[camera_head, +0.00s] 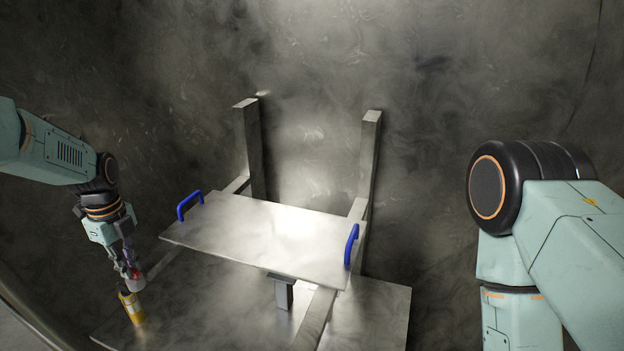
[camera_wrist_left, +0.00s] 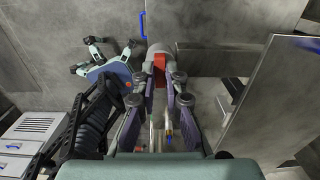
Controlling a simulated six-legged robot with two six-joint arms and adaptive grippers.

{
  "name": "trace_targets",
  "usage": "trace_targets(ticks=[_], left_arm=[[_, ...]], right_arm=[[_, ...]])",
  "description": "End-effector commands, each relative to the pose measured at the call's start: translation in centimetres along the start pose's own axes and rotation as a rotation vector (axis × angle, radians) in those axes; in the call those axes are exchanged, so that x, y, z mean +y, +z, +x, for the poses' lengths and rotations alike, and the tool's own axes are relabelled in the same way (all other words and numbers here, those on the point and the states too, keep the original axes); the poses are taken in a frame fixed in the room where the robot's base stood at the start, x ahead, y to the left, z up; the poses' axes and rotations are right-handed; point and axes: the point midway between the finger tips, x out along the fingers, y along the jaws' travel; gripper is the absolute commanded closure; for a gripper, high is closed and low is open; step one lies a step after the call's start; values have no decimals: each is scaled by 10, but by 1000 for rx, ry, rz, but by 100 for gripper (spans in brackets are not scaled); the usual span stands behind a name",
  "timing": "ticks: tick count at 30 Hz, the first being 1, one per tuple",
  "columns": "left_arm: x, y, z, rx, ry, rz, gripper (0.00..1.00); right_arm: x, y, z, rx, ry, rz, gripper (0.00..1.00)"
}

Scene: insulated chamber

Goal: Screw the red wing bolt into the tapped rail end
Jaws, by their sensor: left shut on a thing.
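My left gripper (camera_head: 131,268) points down at the lower left of the head view, by the left edge of the metal platform. My right gripper is out of the head view.
A metal plate (camera_head: 262,232) with blue handles (camera_head: 188,205) (camera_head: 351,245) lies across the rails. Two uprights (camera_head: 253,150) (camera_head: 370,155) stand behind it. A yellow cylinder (camera_head: 132,309) is just below my left gripper. The platform's front right (camera_head: 380,315) is clear.

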Motion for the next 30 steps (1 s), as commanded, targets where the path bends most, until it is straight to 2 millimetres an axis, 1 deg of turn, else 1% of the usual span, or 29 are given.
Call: trace_targets(ticks=[5,7,11,12,20,30], left_arm=[[-1,1,-1,-2,-3,228,100],[-1,0,-2,-2,-2,213,100],[-1,0,-1,-2,-2,211,100],[-1,0,-1,-2,-2,211,86],[0,0,0,-1,-1,210,64],[0,0,0,0,0,209,63]], right_arm=[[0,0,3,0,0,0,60],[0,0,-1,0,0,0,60],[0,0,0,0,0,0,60],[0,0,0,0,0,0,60],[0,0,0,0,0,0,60],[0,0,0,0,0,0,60]])
